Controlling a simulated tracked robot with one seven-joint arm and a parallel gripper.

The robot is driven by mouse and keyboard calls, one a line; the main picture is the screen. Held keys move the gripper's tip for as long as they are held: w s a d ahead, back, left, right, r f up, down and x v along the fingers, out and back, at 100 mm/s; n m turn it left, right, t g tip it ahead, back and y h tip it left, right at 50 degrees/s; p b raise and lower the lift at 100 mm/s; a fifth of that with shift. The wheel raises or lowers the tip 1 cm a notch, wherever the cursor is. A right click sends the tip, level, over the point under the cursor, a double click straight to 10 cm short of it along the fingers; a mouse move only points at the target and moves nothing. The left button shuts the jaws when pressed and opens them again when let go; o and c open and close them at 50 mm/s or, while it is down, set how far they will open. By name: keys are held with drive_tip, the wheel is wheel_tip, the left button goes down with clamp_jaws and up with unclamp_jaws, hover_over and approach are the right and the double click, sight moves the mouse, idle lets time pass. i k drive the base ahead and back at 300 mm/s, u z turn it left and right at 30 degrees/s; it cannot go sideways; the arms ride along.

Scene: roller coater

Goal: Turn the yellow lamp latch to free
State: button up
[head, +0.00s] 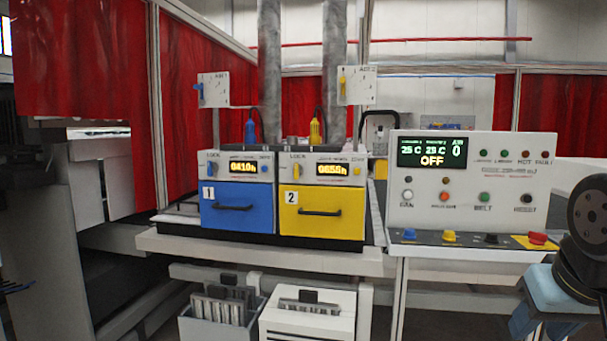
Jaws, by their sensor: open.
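The yellow lamp unit marked 2 (323,208) stands on the machine's front ledge in the head view, with a black handle and a lit display. A small yellow latch (297,171) sits upright under the word LOCK at its upper left. Its exact setting is too small to read. Part of my arm shows at the right edge, well to the right of the latch. My gripper is not in view.
The blue unit marked 1 (237,208) stands directly left, with its own latch. A white control panel (470,190) reading OFF stands right, with buttons along its front. Plates with blue (213,90) and yellow (356,86) levers rise behind. Bins (307,318) stand below.

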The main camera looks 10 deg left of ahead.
sight(298, 169)
drive_tip(key=k, duration=1.3)
drive_tip(key=u, duration=0.4)
drive_tip(key=i, duration=0.85)
drive_tip(key=u, duration=0.5)
drive_tip(key=i, duration=1.3)
drive_tip(key=z, duration=0.3)
